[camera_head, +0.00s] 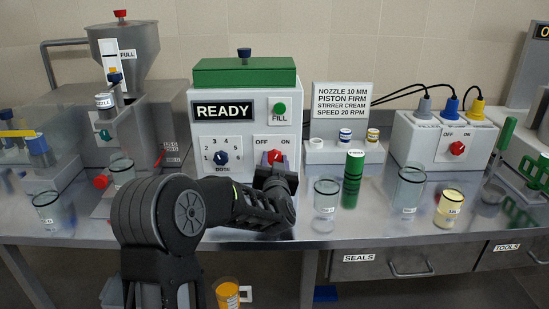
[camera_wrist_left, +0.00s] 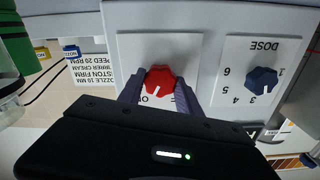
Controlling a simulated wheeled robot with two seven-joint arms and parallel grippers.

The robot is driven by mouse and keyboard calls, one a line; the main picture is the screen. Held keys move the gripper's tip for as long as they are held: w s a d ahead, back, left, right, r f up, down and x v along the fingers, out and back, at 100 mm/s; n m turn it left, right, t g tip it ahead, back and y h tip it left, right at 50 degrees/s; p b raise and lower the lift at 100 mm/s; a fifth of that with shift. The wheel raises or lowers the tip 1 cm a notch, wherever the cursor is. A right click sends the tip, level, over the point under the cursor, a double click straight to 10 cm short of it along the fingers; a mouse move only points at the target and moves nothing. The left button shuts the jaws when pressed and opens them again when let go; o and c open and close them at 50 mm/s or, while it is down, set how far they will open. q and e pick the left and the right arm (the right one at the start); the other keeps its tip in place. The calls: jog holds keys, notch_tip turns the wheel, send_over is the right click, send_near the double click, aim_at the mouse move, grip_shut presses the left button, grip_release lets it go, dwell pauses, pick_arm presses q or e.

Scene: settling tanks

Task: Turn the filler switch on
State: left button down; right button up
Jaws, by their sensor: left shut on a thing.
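The filler (camera_head: 225,140) is a white box with a green lid, a READY display and a green FILL lamp. Its red switch knob (camera_head: 275,157) sits under OFF and ON labels, right of the blue DOSE dial (camera_head: 221,158). My left gripper (camera_head: 274,166) reaches the filler front and is shut on the red knob. In the left wrist view, which looks upside down, the two fingers (camera_wrist_left: 159,88) flank the red knob (camera_wrist_left: 158,78). Its white mark appears to tilt toward a partly hidden label with an O. My right gripper is not in view.
Glass beakers (camera_head: 326,205) and a green cylinder (camera_head: 353,180) stand right of my left arm. A second white box (camera_head: 430,138) with another OFF/ON red knob stands further right. A hopper machine (camera_head: 125,60) is at the left. Drawers (camera_head: 400,264) run below the bench.

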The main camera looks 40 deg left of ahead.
pick_arm(q)
jog(key=shift+m, duration=0.9)
jog(key=shift+p, duration=0.3)
jog(key=c, duration=0.8)
grip_release()
jog(key=v, duration=0.8)
jog(key=shift+b, duration=0.35)
jog(key=shift+f, duration=0.1)
